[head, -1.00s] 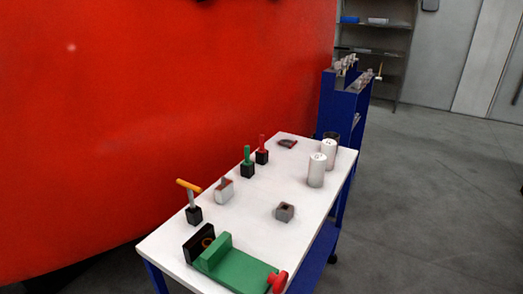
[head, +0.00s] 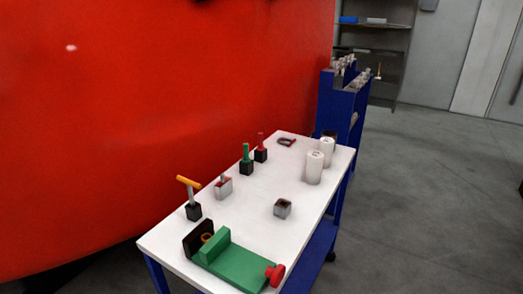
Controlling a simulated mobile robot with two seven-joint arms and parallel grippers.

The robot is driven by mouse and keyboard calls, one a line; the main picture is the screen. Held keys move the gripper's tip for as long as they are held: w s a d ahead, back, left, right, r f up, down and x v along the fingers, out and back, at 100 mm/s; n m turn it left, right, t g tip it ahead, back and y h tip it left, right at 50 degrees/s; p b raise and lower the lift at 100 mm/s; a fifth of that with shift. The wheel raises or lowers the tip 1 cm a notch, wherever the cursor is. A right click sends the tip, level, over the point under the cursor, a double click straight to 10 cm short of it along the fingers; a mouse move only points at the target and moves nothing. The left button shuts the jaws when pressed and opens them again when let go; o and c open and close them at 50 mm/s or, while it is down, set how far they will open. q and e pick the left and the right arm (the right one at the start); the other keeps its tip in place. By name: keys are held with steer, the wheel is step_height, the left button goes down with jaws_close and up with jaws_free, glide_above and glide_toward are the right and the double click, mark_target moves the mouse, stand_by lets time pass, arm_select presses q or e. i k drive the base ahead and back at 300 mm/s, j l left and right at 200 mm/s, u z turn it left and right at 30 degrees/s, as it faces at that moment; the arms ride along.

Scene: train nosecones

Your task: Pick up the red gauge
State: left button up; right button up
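A thin red upright piece in a small black block, which looks like the red gauge (head: 261,143), stands toward the far left side of the white table top (head: 250,216). A similar green gauge (head: 246,155) in a black block stands just nearer and to its left. Neither of my grippers is in view.
A yellow-handled tool in a black block (head: 194,211), a green fixture with a red knob (head: 240,268), small grey boxes (head: 282,209) and white cylinders (head: 314,169) share the table. A large red curved surface (head: 150,110) borders its left. A blue cart (head: 340,105) stands behind.

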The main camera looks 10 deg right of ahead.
mark_target(260, 148)
steer(key=k+l+z, duration=0.2)
steer(key=k, duration=0.4)
steer(key=j+z, duration=0.1)
steer(key=z, duration=1.15)
steer(key=i+z, duration=0.15)
steer(key=i, duration=0.35)
steer(key=i+j+z, duration=0.2)
steer(key=i, duration=0.25)
steer(key=i+j, duration=0.1)
steer(key=i, duration=0.45)
steer(key=i+z, duration=0.15)
steer(key=i, duration=0.45)
steer(key=i+z, duration=0.15)
steer(key=i, duration=0.8)
steer(key=u, duration=3.85)
